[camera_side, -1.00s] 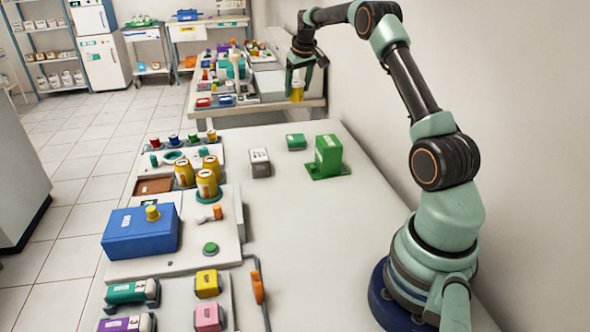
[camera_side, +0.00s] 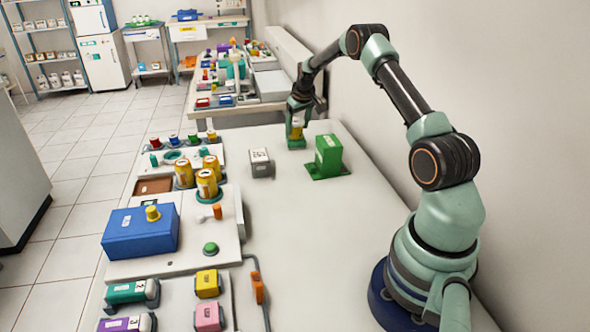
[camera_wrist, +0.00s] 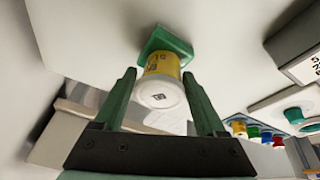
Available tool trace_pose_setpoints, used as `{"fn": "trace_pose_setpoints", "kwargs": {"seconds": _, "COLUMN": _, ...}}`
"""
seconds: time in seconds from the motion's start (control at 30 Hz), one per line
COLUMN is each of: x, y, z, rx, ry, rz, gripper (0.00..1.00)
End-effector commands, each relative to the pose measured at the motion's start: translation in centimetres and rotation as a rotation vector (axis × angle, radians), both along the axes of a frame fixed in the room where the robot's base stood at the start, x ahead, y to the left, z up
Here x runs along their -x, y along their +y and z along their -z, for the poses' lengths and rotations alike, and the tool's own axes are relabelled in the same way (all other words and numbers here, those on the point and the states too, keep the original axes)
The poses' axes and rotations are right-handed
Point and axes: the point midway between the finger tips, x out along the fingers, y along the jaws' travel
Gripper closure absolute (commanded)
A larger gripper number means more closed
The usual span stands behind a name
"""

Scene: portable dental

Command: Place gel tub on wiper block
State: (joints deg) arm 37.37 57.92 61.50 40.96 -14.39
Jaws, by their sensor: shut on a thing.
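The gel tub is a small yellow cylinder with a white lid, seen in the side view (camera_side: 296,129) and end-on in the wrist view (camera_wrist: 160,84). My gripper (camera_side: 296,124) is shut on it, with one finger on each side in the wrist view (camera_wrist: 160,98). The wiper block, low and green, is in the side view (camera_side: 297,144) and behind the tub in the wrist view (camera_wrist: 165,40). The tub is upright over the block, with its lower end at the block's top. I cannot tell whether they touch.
A taller green holder (camera_side: 328,155) stands close to the right of the block. A grey-white box (camera_side: 261,163) sits to the left and nearer. A crowded tray with yellow cans (camera_side: 207,184) is farther left. The table's front middle (camera_side: 300,250) is clear.

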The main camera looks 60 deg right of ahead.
Motion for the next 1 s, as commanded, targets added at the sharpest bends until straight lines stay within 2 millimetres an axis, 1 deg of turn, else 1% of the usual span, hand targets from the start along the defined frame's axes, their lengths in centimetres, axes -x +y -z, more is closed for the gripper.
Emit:
{"fn": "trace_pose_setpoints", "kwargs": {"seconds": 0.27, "x": 0.0, "y": 0.0, "z": 0.2, "rx": 0.0, "ry": 0.0, "rz": 0.0, "gripper": 0.93}}
{"fn": "trace_pose_setpoints", "kwargs": {"seconds": 0.3, "x": 0.0, "y": 0.0, "z": 0.3, "rx": 0.0, "ry": 0.0, "rz": 0.0, "gripper": 0.23}}
{"fn": "trace_pose_setpoints", "kwargs": {"seconds": 0.37, "x": 0.0, "y": 0.0, "z": 0.2, "rx": 0.0, "ry": 0.0, "rz": 0.0, "gripper": 0.0}}
{"fn": "trace_pose_setpoints", "kwargs": {"seconds": 0.6, "x": 0.0, "y": 0.0, "z": 0.2, "rx": 0.0, "ry": 0.0, "rz": 0.0, "gripper": 0.0}}
{"fn": "trace_pose_setpoints", "kwargs": {"seconds": 0.73, "x": 0.1, "y": 0.0, "z": -0.5, "rx": 0.0, "ry": -0.001, "rz": 0.0, "gripper": 0.0}}
{"fn": "trace_pose_setpoints", "kwargs": {"seconds": 0.87, "x": 0.5, "y": 0.4, "z": -2.1, "rx": 0.002, "ry": -0.001, "rz": 0.0, "gripper": 0.0}}
{"fn": "trace_pose_setpoints", "kwargs": {"seconds": 1.0, "x": 1.1, "y": 0.9, "z": -4.6, "rx": 0.002, "ry": -0.003, "rz": 0.0, "gripper": 0.0}}
